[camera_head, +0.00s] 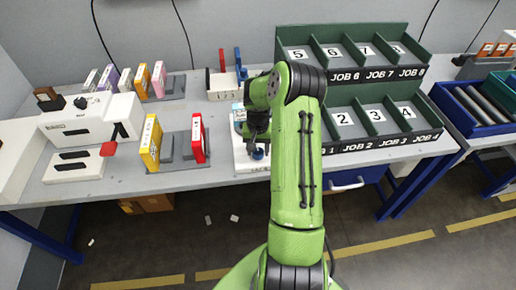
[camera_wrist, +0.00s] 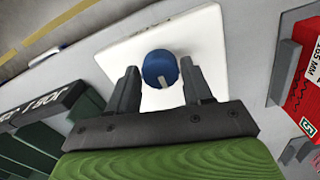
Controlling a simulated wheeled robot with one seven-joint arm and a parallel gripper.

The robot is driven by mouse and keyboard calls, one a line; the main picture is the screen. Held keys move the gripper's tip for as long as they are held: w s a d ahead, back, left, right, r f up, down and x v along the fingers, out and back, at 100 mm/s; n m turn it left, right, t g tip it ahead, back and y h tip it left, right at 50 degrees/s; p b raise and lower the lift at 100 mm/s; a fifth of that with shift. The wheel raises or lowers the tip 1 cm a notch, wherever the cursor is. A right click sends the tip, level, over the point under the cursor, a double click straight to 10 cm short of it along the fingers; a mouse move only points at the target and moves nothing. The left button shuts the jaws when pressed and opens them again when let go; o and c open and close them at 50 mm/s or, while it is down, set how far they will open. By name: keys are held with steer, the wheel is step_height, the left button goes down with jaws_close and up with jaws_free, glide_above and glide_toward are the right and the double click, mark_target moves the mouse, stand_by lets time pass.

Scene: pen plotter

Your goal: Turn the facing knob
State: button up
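A round blue knob (camera_wrist: 160,69) with a pale pointer mark sits on a white panel (camera_wrist: 205,38) in the wrist view. In the head view the knob (camera_head: 258,154) shows small on the white device (camera_head: 246,166) at the front edge of the table, partly hidden by my arm. My gripper (camera_wrist: 159,75) is open, with one dark finger on each side of the knob in the wrist view. Gaps show between the fingers and the knob, and I see no contact. In the head view my gripper (camera_head: 254,140) is above the device, partly hidden by my arm.
Green job bins (camera_head: 345,110) stand to the right on the table. A white machine (camera_head: 90,122) is farther left. A blue drawer unit hangs below the table.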

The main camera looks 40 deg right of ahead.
steer(key=c, duration=0.6)
steer(key=shift+m, duration=0.3)
steer(key=m, duration=0.3)
steer(key=shift+m+b, duration=0.35)
steer(key=shift+m, duration=0.05)
steer(key=m, duration=0.4)
steer(key=shift+w+m+b, duration=0.1)
steer(key=shift+m+b, duration=0.2)
steer(key=m, duration=0.4)
steer(key=shift+b, duration=0.35)
steer(key=m, duration=0.4)
steer(key=shift+m, duration=0.3)
steer(key=shift+m+b, duration=0.3)
